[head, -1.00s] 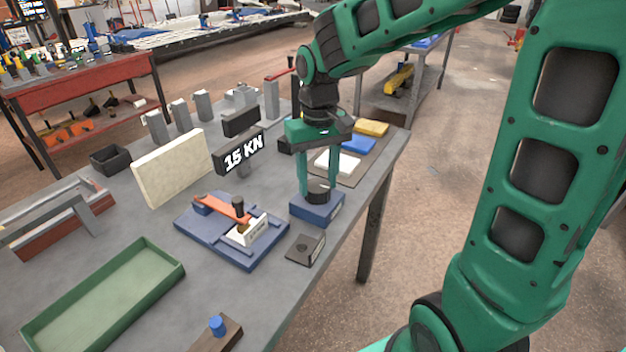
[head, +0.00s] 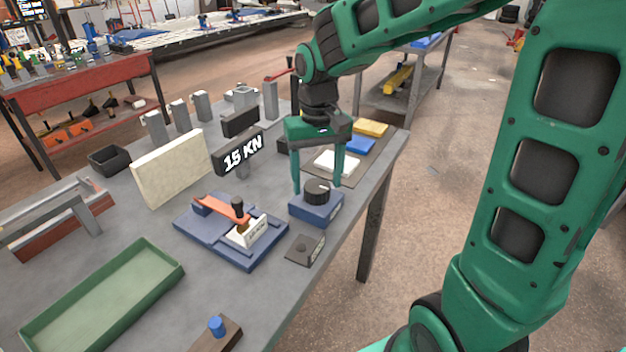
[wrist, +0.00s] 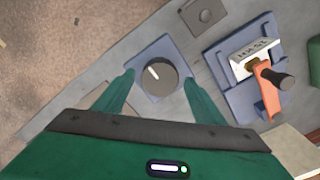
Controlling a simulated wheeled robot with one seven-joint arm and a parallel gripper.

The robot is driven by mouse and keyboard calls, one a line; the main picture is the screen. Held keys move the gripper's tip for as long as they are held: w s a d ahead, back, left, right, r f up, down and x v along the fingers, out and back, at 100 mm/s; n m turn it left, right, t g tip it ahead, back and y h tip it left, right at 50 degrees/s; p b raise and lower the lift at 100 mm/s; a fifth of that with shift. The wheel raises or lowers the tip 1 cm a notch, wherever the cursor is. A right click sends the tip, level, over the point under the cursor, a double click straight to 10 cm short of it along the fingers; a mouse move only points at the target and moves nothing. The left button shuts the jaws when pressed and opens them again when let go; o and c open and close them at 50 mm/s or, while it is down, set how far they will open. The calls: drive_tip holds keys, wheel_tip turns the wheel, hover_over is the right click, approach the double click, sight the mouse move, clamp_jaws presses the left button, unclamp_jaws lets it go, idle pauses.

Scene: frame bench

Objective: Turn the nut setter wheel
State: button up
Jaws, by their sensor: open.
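The nut setter wheel looks to be the black round knob (head: 317,190) with a white mark, on a blue block (head: 316,208) near the table's right edge. The knob also shows in the wrist view (wrist: 158,77), its white mark pointing up and left. My gripper (head: 317,188) is open above the block, one finger on each side of the knob. In the wrist view the fingers (wrist: 158,82) stand apart from the knob, with gaps on both sides.
A blue fixture (head: 232,232) with an orange lever stands left of the block. A small dark plate (head: 304,250) lies in front. A "15 KN" display (head: 239,152) stands behind. A green tray (head: 103,296) is at the front left. White, blue and yellow pads lie behind the gripper.

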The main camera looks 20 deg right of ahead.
sight(318, 185)
wheel_tip(318, 185, up, 10)
drive_tip(key=shift+r, duration=0.2)
drive_tip(key=shift+d, duration=0.1)
idle(0.5)
drive_tip(key=s+d+f+m, duration=0.2)
drive_tip(key=s+d+f, duration=0.3)
drive_tip(key=s+d, duration=0.3)
drive_tip(key=s+d+f+m, duration=0.3)
drive_tip(key=s+d+f, duration=0.2)
drive_tip(key=s, duration=0.9)
drive_tip(key=d, duration=0.3)
drive_tip(key=shift+s+f, duration=0.35)
drive_tip(key=shift+s, duration=0.05)
drive_tip(key=shift+d, duration=0.1)
drive_tip(key=shift+w+f, duration=0.25)
drive_tip(key=shift+w, duration=0.35)
